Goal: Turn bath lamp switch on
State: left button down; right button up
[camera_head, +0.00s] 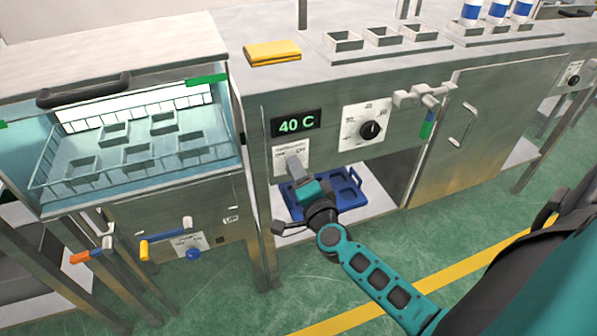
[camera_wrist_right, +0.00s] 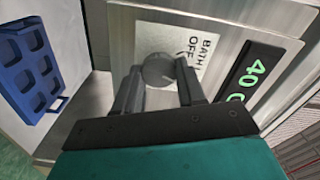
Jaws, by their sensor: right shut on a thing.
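The bath lamp switch is a grey round knob (camera_wrist_right: 158,68) on a white label plate (camera_head: 284,156) on the steel cabinet front, under the green "40 C" display (camera_head: 296,123). The plate (camera_wrist_right: 201,48) reads "BATH" and "OFF" in the wrist view; the rest of its lettering is covered. My right gripper (camera_head: 296,167) reaches the plate from the front. In the right wrist view its two fingers (camera_wrist_right: 160,75) stand on either side of the knob, shut on it. The knob's exact turn cannot be told. My left gripper is not in view.
A blue tray (camera_head: 347,190) sits in the open bay just below and right of the switch. A black dial (camera_head: 369,130) is to the right. A wire basket (camera_head: 140,160) stands in the lit bath at left. Valve handles (camera_head: 429,112) stick out of the front.

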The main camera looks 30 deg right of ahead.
jog(key=shift+m, duration=1.1)
jog(key=o, duration=1.1)
jog(key=shift+c, duration=0.2)
jog(key=shift+s, duration=0.1)
jog(key=v, duration=1.2)
jog(key=shift+s+p, duration=0.4)
jog(key=shift+p, duration=0.05)
jog(key=shift+a+f, duration=0.1)
